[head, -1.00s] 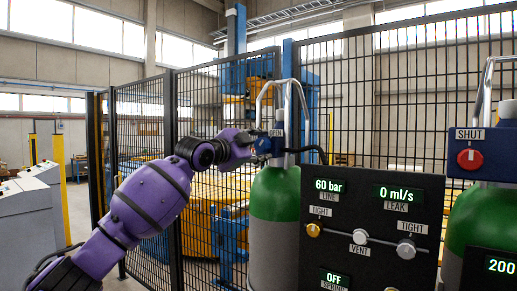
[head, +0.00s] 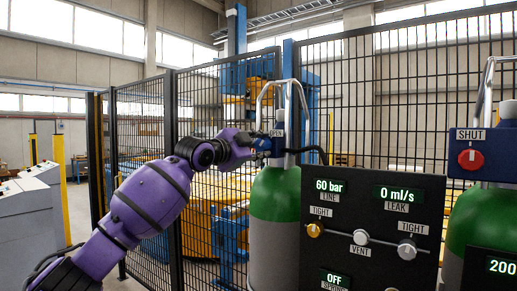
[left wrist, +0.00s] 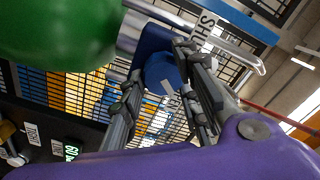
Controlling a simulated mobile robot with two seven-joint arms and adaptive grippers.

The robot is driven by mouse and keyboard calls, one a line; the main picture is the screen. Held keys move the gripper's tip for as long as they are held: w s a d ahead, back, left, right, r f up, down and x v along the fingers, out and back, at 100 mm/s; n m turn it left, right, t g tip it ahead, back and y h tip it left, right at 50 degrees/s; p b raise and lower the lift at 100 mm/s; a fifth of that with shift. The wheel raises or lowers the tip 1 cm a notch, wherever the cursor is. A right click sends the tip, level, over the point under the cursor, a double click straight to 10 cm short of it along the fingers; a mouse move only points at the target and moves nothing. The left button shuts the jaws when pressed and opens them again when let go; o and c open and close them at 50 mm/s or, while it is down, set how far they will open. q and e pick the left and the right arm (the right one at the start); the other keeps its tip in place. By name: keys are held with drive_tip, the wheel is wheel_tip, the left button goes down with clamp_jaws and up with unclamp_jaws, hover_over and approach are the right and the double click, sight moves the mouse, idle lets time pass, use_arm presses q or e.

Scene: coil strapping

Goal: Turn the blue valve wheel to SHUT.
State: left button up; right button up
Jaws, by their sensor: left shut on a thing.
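The blue valve wheel (left wrist: 163,72) shows in the left wrist view between the fingers of my left gripper, which is shut on it. In the head view my left gripper (head: 262,144) reaches the valve from the left and hides most of the wheel. The valve sits on top of the left green-and-grey cylinder (head: 275,205). A white label (left wrist: 205,28) by the valve, partly cut off in the left wrist view, begins with "SH". In the head view this label is too small to read surely. My right gripper is not in view.
A black panel (head: 372,190) with readouts "60 bar" and "0 ml/s" stands right of the cylinder. A second cylinder (head: 478,222) at far right has a red knob (head: 471,159) under a "SHUT" label. A mesh fence (head: 190,110) stands behind.

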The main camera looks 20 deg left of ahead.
use_arm(q)
drive_tip(key=shift+w+d+f+n, duration=0.15)
drive_tip(key=shift+f+n, duration=0.15)
drive_tip(key=shift+f, duration=0.25)
drive_tip(key=n, duration=0.9)
drive_tip(key=shift+d+r, duration=0.1)
drive_tip(key=shift+d, duration=0.1)
drive_tip(key=n, duration=0.4)
drive_tip(key=shift+r, duration=0.15)
drive_tip(key=n, duration=0.5)
drive_tip(key=shift+a+r+n, duration=0.1)
drive_tip(key=shift+r+n, duration=0.2)
drive_tip(key=shift+r, duration=0.2)
